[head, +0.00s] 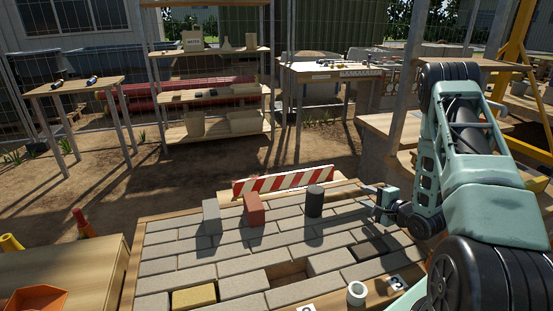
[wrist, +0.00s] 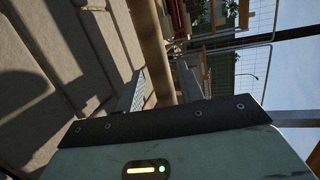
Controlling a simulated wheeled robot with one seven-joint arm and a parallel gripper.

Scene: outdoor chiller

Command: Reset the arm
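My arm reaches in from the right of the head view, over the right side of a paved table (head: 165,245). My gripper (head: 370,192) points left, to the right of a dark cylinder (head: 315,201) and apart from it. In the wrist view my gripper's two fingers (wrist: 160,88) stand apart with a clear gap, and nothing is held between them. The table's wooden edge shows beyond the gap, with grey paving on the left.
A grey block (head: 211,217) and a red block (head: 254,209) stand on the paving. A red-and-white barrier (head: 284,182) lines its far edge. A yellow block (head: 193,297) and a white ring (head: 357,294) are near the front. A shelf (head: 210,92) stands behind, across open ground.

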